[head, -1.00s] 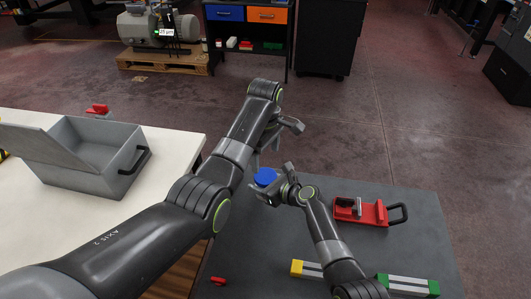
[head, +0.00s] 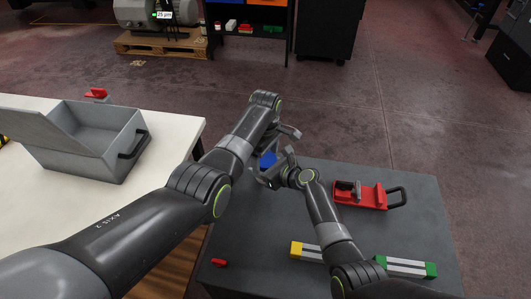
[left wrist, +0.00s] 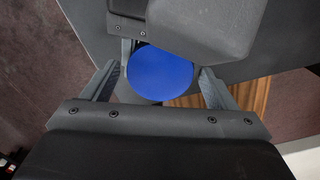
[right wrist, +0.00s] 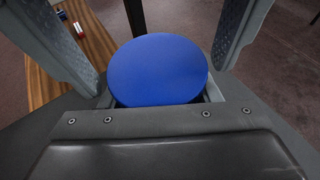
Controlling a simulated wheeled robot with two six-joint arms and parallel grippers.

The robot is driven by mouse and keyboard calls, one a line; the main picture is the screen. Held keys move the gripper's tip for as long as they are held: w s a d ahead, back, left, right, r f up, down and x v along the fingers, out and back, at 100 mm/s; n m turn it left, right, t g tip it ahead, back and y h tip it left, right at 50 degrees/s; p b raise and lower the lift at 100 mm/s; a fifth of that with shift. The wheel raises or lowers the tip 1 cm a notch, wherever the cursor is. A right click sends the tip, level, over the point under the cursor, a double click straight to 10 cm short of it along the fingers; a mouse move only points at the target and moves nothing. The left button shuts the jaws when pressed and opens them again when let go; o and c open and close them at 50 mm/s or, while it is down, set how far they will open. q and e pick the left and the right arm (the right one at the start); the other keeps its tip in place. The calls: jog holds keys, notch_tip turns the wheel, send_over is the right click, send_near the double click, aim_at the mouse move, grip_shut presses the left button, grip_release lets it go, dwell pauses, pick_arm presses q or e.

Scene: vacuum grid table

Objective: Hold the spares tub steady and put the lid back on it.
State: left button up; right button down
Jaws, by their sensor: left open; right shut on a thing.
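The blue lid (head: 267,160) shows as a round disc at the far left of the dark table, level and seen from above in the right wrist view (right wrist: 158,70). My right gripper (head: 275,176) is shut on the spares tub, which the lid hides almost wholly; I cannot tell whether the lid is fully seated. My left gripper (head: 274,148) is open. In the left wrist view the lid (left wrist: 160,73) lies between its spread fingers, with my right gripper's body covering part of the lid's edge. I see no firm contact of the left fingers with the lid.
The dark table (head: 400,235) also carries a red clamp fixture (head: 375,196), a rail with yellow and green ends (head: 358,260) and a small red part (head: 219,263). An open grey box (head: 85,165) stands on the white table to the left. Both grippers are crowded close together.

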pick_arm(q)
jog(key=c, duration=1)
jog(key=shift+m, duration=1.6)
jog(key=o, duration=1.1)
jog(key=shift+c, duration=0.2)
jog(key=shift+r, duration=0.1)
